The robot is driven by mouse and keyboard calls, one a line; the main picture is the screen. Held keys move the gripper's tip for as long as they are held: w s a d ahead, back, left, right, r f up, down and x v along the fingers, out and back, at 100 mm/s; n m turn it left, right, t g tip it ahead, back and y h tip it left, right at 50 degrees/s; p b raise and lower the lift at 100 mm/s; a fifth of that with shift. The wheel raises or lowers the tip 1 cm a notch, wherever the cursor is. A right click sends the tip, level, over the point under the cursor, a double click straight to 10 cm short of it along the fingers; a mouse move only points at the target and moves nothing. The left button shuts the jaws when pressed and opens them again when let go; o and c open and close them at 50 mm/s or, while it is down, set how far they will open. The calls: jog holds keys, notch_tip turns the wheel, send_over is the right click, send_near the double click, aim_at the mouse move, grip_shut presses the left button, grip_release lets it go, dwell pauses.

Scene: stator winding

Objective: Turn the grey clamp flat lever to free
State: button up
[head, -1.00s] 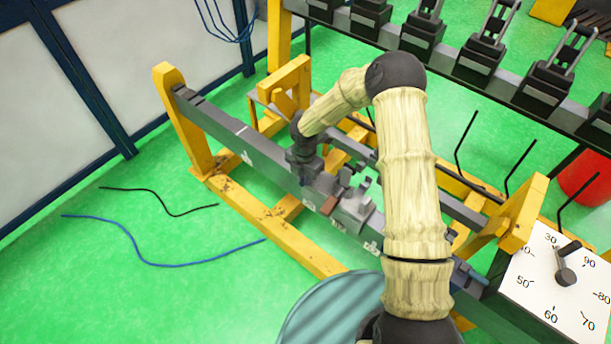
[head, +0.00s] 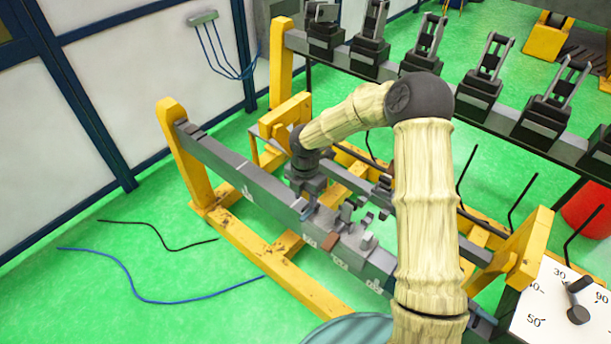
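The grey clamp (head: 357,236) sits on the long grey beam (head: 238,170) of the yellow frame, near the beam's middle. It has several small upright grey parts, and a small reddish-brown block (head: 329,242) lies at its left side. I cannot make out for certain which part is the flat lever. My gripper (head: 308,204) points down at the beam, just left of and behind the clamp. Its fingers are small and dark against the beam, so I cannot tell their opening or whether they touch anything.
The yellow frame's posts (head: 183,150) rise at both ends of the beam. A dark rack with several black clamps (head: 485,85) runs behind. A white dial (head: 560,300) stands at lower right, a red bucket (head: 588,210) behind it. Cables (head: 160,298) lie on open green floor at left.

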notch_tip(320, 180, up, 10)
jog(key=b, duration=0.1)
jog(key=shift+f, duration=0.15)
dwell(0.4)
jog(key=s+d+r+m+t, duration=0.1)
jog(key=s+d+m, duration=0.7)
jog(key=m, duration=0.6)
jog(key=s+d+r+m+t, duration=0.1)
jog(key=s+d+r+m, duration=0.1)
jog(key=s+d+m, duration=0.5)
jog(key=s+m, duration=0.4)
jog(key=m, duration=0.3)
jog(key=shift+s+d+r+t, duration=0.15)
jog(key=shift+s+d+t, duration=0.15)
jog(key=shift+s+d, duration=0.1)
